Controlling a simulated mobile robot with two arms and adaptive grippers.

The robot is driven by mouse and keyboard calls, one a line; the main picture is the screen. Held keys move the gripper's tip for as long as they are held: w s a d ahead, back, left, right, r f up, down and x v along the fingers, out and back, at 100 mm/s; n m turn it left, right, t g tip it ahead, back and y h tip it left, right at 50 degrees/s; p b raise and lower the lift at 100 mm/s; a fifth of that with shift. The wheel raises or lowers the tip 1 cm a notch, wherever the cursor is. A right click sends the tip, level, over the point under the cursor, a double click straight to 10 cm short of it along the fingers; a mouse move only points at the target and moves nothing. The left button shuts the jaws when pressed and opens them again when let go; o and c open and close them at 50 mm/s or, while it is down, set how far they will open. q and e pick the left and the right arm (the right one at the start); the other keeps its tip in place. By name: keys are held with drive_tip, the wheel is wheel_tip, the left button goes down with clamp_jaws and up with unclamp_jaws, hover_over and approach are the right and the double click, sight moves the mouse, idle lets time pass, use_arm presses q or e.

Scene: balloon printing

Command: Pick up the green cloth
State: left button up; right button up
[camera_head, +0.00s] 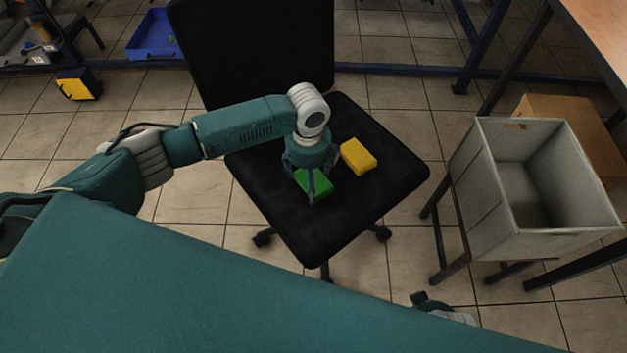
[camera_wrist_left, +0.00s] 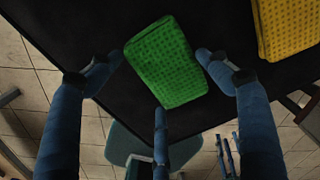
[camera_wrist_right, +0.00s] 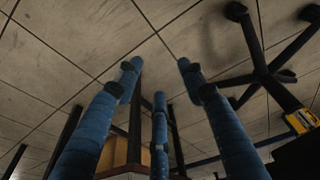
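The green cloth (camera_head: 322,184) is a folded, block-like piece lying on the black seat of an office chair (camera_head: 385,190). My left gripper (camera_head: 312,190) is over it, pointing down. In the left wrist view the green cloth (camera_wrist_left: 167,65) shows between the spread fingers of my left gripper (camera_wrist_left: 160,65), which is open, with gaps seen at the sides. Whether any finger touches it cannot be told. A yellow cloth (camera_head: 358,156) lies to the right of the green one, also in the left wrist view (camera_wrist_left: 288,25). My right gripper (camera_wrist_right: 158,75) is open and empty, low above the floor.
A grey crate (camera_head: 478,185) stands on a dark stand to the right of the chair, with a cardboard box (camera_head: 570,120) behind it. The chair's backrest (camera_head: 255,50) rises behind the seat. A blue bin (camera_head: 153,38) is at the back left.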

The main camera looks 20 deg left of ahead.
use_arm(q)
drive_tip(key=c, duration=0.3)
drive_tip(key=shift+c, duration=0.2)
drive_tip(key=shift+r, duration=0.5)
wheel_tip(320, 180, up, 9)
drive_tip(key=p, duration=0.2)
use_arm(e)
drive_tip(key=s+f, duration=0.3)
drive_tip(key=f, duration=0.4)
drive_tip(key=shift+s+d, duration=0.25)
drive_tip(key=shift+s, duration=0.1)
use_arm(q)
drive_tip(key=shift+r, duration=0.1)
